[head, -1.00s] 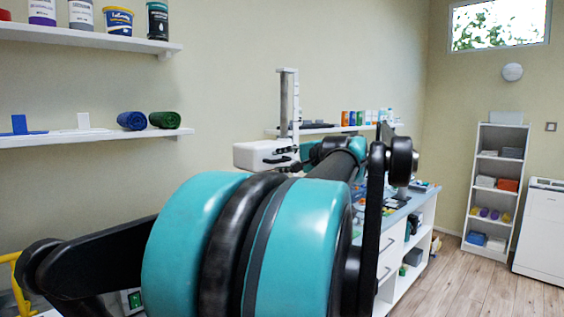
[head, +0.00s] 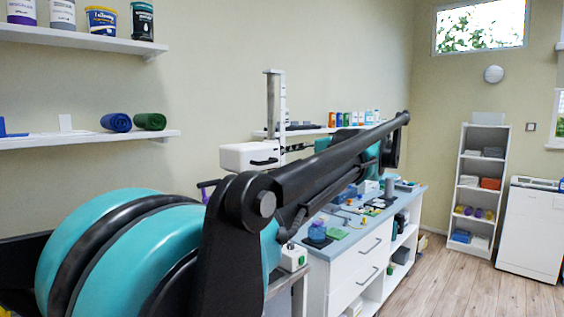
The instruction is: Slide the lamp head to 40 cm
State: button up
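The lamp head (head: 250,155) is a white box-shaped unit with a dark handle on its front face, left of centre. It sits low on an upright white post (head: 273,110) with scale marks too small to read. My gripper (head: 298,148) shows only as a small dark shape between the lamp head's right side and the teal end of my arm. It is close to the lamp head. I cannot tell whether it touches the lamp head, or whether its fingers are open. My arm crosses the middle of the view and hides part of the area below the post.
A blue-topped counter (head: 335,243) with white drawers and many small items runs below and behind my arm. Wall shelves (head: 90,138) hold rolls and tubs. A white shelf unit (head: 478,205) and a white cabinet (head: 523,225) stand right. The wooden floor (head: 455,280) there is clear.

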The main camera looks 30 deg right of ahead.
jog(key=shift+v, duration=1.1)
jog(key=w+a+f+n+g, duration=0.1)
jog(key=a+f+n+g, duration=0.45)
jog(key=f, duration=0.95)
jog(key=w+a+f+n+g, duration=0.1)
jog(key=a+f+g, duration=0.1)
jog(key=a+f, duration=0.9)
jog(key=s+a+f+n+g+h, duration=0.1)
jog(key=s+f, duration=0.4)
jog(key=f, duration=0.7)
jog(key=s+a+f+n+g+h, duration=0.2)
jog(key=s+f+n+h, duration=0.2)
jog(key=f, duration=0.8)
jog(key=shift+s+n, duration=0.6)
jog(key=shift+n, duration=0.65)
